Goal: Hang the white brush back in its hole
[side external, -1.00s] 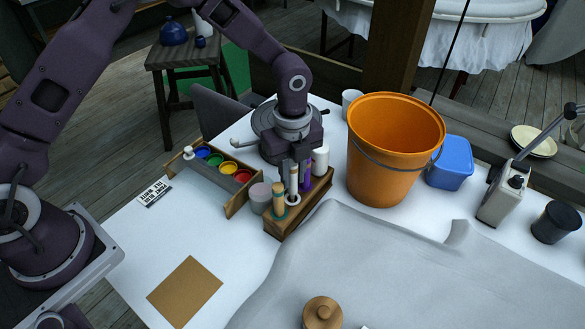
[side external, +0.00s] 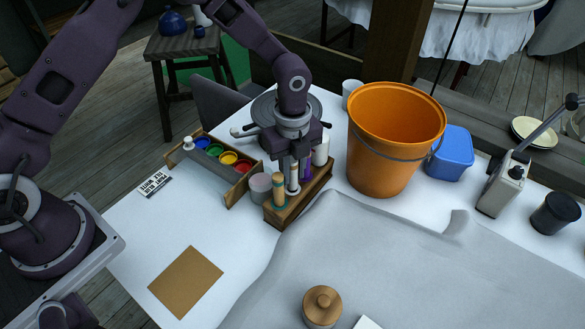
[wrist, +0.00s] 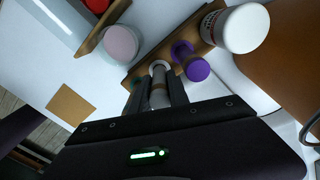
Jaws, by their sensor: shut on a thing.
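The white brush (wrist: 158,72) shows as a wooden handle with a white ring, between the fingers of my gripper (wrist: 158,97). My gripper (side external: 295,180) is shut on its handle, over the wooden rack (side external: 310,205). The brush (side external: 294,179) looks upright, in line with the rack's row of brushes. The rack hides its lower part, and I cannot tell how deep it sits. A teal-ringed brush (side external: 279,190) stands in front of it. A purple brush (wrist: 192,63) stands just behind it.
A white bottle (wrist: 242,28) stands near the rack's far end. A pinkish cup (side external: 260,186) stands close on the left, beside the paint tray (side external: 241,183). The orange bucket (side external: 385,165) stands to the right. Grey cloth (side external: 400,250) covers the front of the table.

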